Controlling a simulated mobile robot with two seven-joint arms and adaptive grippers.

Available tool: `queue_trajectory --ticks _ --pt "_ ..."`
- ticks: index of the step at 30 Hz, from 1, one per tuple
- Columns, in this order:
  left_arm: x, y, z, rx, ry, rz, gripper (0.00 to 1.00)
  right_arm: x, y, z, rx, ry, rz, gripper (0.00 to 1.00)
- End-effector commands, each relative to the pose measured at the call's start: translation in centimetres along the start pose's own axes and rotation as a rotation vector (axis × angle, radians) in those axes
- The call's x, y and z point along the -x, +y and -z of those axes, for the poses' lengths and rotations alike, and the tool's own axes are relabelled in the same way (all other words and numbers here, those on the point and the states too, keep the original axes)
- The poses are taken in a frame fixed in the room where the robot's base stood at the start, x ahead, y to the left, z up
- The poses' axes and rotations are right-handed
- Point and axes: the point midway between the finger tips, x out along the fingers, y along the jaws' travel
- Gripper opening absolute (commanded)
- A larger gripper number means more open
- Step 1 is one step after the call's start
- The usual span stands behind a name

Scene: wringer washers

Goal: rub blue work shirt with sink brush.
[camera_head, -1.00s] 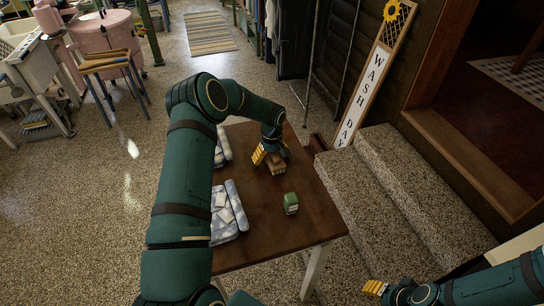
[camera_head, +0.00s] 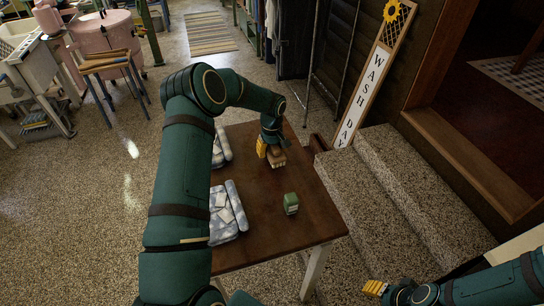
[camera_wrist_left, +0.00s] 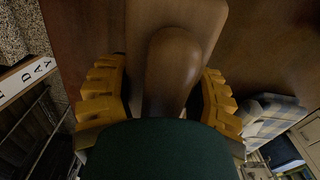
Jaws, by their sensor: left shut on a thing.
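The sink brush (camera_head: 278,159), a wooden block with a rounded brown handle, is at the far right part of the brown table. My left gripper (camera_head: 269,151) is shut on it. In the left wrist view the brush handle (camera_wrist_left: 172,68) lies between the yellow fingers. I cannot tell whether the brush touches the tabletop. A folded blue-grey patterned cloth (camera_head: 224,222) lies at the table's left edge, and a similar cloth (camera_head: 218,151) lies farther back, partly hidden by my left arm. I cannot tell which is the blue work shirt. My right gripper (camera_head: 375,288) is at the bottom right, away from the table.
A small green box (camera_head: 291,203) stands on the brown table (camera_head: 262,238) between the front cloth and the right edge. Stone steps (camera_head: 390,185) and a leaning "WASH DAY" sign (camera_head: 364,98) are to the right. The table's middle is bare.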

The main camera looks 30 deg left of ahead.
Motion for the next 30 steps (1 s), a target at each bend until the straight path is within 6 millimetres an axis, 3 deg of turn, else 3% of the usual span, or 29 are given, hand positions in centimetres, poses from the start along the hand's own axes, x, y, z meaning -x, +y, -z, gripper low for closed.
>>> queue_trajectory --ticks 3,9,30 --pt "2.6 0.1 0.0 -0.002 0.003 -0.002 0.13 0.1 0.0 0.0 0.000 0.000 0.000 0.47" --pt "5.5 0.1 0.0 -0.001 0.001 -0.001 0.13 0.2 -0.1 0.0 0.000 0.000 0.000 0.47" --pt "11.0 0.0 0.0 -0.001 0.000 -0.001 0.13 2.6 -0.9 0.3 0.000 0.000 0.000 0.47"
